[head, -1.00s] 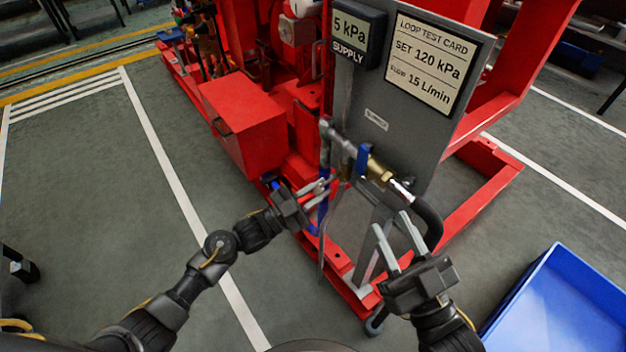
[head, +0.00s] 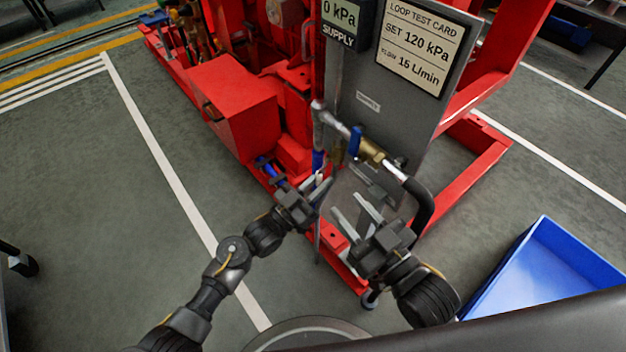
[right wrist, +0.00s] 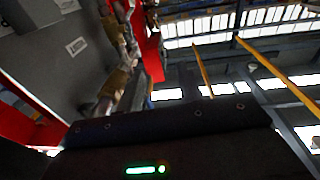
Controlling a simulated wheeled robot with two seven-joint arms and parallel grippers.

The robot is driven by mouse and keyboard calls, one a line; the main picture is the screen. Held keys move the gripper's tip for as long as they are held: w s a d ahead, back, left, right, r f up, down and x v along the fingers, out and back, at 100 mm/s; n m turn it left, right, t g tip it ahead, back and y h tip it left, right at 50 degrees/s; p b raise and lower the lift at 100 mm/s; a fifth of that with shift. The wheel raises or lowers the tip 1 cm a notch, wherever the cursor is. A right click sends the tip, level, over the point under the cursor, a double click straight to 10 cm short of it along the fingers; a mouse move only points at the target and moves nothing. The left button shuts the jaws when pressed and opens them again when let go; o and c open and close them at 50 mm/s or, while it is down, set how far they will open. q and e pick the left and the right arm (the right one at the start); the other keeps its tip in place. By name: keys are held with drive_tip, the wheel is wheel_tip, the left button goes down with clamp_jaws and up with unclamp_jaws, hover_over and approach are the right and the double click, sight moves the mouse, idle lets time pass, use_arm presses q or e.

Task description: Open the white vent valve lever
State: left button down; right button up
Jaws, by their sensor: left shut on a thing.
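The small white lever (head: 319,178) shows only partly in the head view, low on the pipework in front of the grey panel. My left gripper (head: 322,184) is shut on it, and its fingers hide most of it. The lever's exact angle cannot be told. My right gripper (head: 345,203) is open and empty, to the right of my left gripper and below the brass fitting. The supply display (head: 341,16) at the top of the panel reads 0 kPa.
The grey panel (head: 385,115) carries a test card (head: 418,48). A blue-handled valve (head: 355,141), brass fitting (head: 371,151) and black hose (head: 424,205) sit near my right gripper. The red frame (head: 470,185) surrounds them. A blue crate (head: 535,232) stands at the right.

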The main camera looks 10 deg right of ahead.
use_arm(q)
drive_tip(key=c, duration=1.3)
unclamp_jaws()
drive_tip(key=shift+s+a+f, duration=0.1)
drive_tip(key=v, duration=1)
drive_tip(key=shift+s+a+f+p, duration=0.15)
drive_tip(key=shift+a+p, duration=0.05)
drive_tip(key=shift+p, duration=0.15)
use_arm(e)
drive_tip(key=shift+w+d+f+m+g+h, duration=0.15)
drive_tip(key=shift+d+f+g+h, duration=0.2)
drive_tip(key=shift+f, duration=0.25)
drive_tip(key=shift+w+d+f+m+g+h, duration=0.15)
drive_tip(key=shift+d+f+g+h, duration=0.15)
drive_tip(key=shift+f+h, duration=0.25)
drive_tip(key=shift+s, duration=0.1)
